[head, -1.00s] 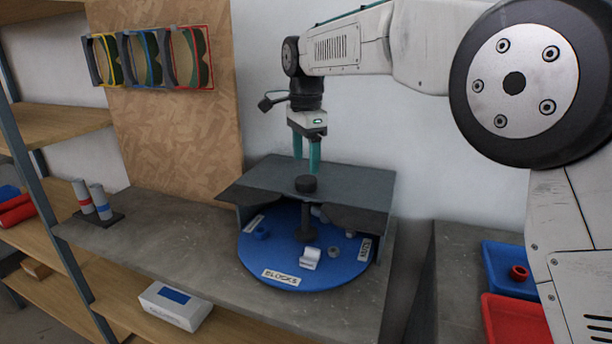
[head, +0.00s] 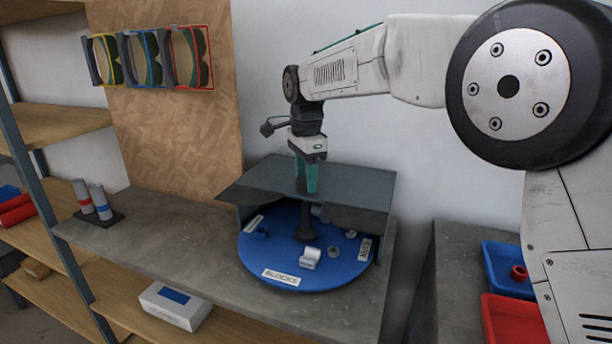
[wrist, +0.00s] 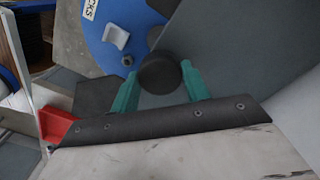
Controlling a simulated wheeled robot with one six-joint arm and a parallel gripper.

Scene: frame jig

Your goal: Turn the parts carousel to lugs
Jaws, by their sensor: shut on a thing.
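The parts carousel is a round blue turntable (head: 262,272) under a dark grey cover plate (head: 350,188). A label reading "BLOCKS" faces the front of the disc; other labels at its left and right edges are too small to read surely. A light block and several small parts lie on it. The carousel's black knob (wrist: 160,73) stands above the cover. My gripper (head: 307,186) points down over the cover, its teal fingers on either side of the knob. It is shut on the knob, as the wrist view also shows (wrist: 160,88).
Blue (head: 500,270) and red (head: 508,318) trays sit at the right. Frames hang on the board (head: 160,120).

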